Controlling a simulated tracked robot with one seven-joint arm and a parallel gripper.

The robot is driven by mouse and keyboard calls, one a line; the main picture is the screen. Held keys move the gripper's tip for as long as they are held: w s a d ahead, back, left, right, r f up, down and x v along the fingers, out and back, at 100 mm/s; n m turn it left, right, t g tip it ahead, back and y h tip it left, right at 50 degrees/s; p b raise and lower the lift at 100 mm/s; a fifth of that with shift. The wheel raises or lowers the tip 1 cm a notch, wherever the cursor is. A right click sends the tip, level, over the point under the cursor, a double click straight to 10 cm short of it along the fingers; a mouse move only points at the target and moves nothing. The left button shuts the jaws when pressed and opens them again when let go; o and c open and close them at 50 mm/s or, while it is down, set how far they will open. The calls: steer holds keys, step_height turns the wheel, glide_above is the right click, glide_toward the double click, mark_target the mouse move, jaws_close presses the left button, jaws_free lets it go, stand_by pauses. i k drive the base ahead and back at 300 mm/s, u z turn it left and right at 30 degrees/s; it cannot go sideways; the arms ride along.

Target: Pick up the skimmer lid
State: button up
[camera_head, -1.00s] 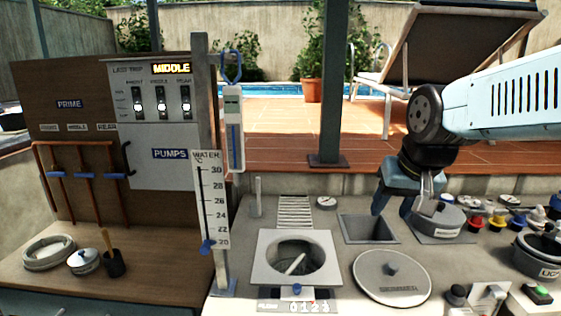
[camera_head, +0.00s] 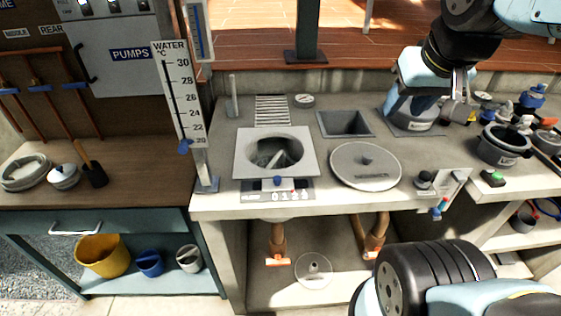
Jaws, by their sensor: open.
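The skimmer lid (camera_head: 365,166) is a round, flat grey disc with a small dark knob in the middle and lettering near its front edge. It lies flat on the counter, right of the square skimmer frame (camera_head: 244,158) with its open round well. My gripper (camera_head: 418,104) is open, pointing down, above and behind the lid to its right, near a grey labelled canister (camera_head: 417,124). It does not touch the lid. The gap between its fingers is partly hidden by the gripper itself.
A square opening (camera_head: 344,123) lies behind the lid. A thermometer post (camera_head: 186,98) stands left of the skimmer. A dark pot (camera_head: 501,148) and coloured valves (camera_head: 533,97) crowd the right. A small tap panel (camera_head: 447,188) stands at the counter's front edge.

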mark_target(367, 167)
steer(key=z, duration=1.2)
steer(key=k, duration=1.15)
steer(key=u, duration=1.25)
steer(key=i, duration=1.05)
